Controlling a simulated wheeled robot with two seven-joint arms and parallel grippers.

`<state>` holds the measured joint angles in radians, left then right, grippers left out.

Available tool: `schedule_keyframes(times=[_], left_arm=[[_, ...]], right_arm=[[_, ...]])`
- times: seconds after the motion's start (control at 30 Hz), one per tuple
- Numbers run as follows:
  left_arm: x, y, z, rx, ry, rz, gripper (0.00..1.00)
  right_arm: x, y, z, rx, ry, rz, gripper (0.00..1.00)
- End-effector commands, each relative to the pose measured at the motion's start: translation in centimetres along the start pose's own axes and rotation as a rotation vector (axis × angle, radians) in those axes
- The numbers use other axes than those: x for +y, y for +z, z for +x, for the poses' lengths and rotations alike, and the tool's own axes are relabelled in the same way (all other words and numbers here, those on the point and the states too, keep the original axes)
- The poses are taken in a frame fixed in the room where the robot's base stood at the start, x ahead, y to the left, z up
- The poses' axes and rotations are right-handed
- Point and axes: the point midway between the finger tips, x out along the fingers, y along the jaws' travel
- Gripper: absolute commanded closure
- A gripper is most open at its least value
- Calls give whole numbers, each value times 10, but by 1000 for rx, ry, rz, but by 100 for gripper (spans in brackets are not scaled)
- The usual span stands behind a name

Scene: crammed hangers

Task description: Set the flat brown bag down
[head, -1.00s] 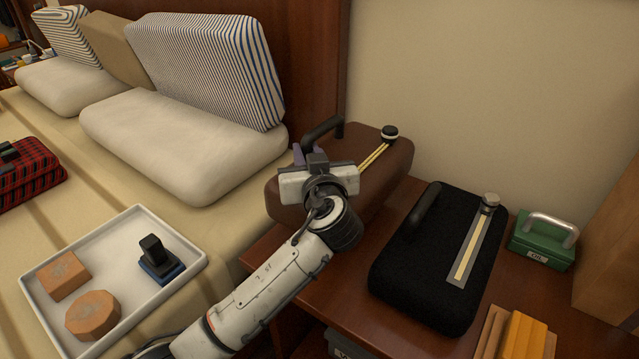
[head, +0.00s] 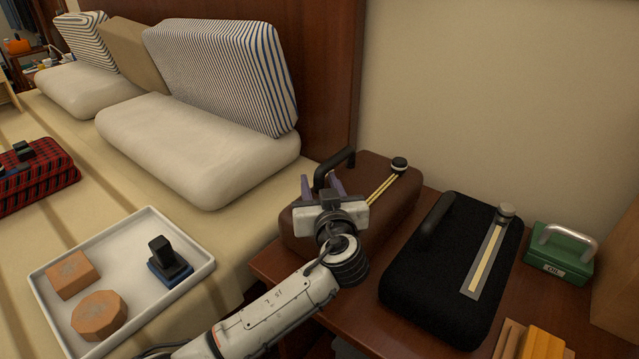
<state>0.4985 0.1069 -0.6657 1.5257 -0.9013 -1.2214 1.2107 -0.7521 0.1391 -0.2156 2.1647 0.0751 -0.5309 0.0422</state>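The brown bag (head: 398,204), with a dark handle (head: 335,166), a round black knob and pale yellow strips, rests on the dark wooden table (head: 350,312) against the bed. My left gripper (head: 321,182) is at the bag's near left side, just in front of the handle. Its two purple fingers stand apart, with the handle's lower end showing between or just beyond them; I see no grip on it. My gripper and wrist hide part of the bag's front. My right gripper is not in view.
A black bag (head: 440,285) stands just right of the brown bag. A green box (head: 556,258) with a metal handle and yellow blocks (head: 540,345) are farther right. On the bed are a white pillow (head: 190,150) and a white tray (head: 205,265) with several items.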

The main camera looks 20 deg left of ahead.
Motion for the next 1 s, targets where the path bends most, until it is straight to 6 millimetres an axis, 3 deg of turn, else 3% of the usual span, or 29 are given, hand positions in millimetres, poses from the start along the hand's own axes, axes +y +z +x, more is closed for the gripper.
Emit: schedule_keyframes(times=[0.27,0.37,0.7,1.0], left_arm=[[0,0,-5,0,1,-1,63],[1,0,-18,-2,4,-2,63],[1,0,-89,-3,2,-3,63],[0,-1,-119,0,-1,-1,63]], right_arm=[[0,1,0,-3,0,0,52],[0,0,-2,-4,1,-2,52],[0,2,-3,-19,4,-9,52],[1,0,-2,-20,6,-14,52]])
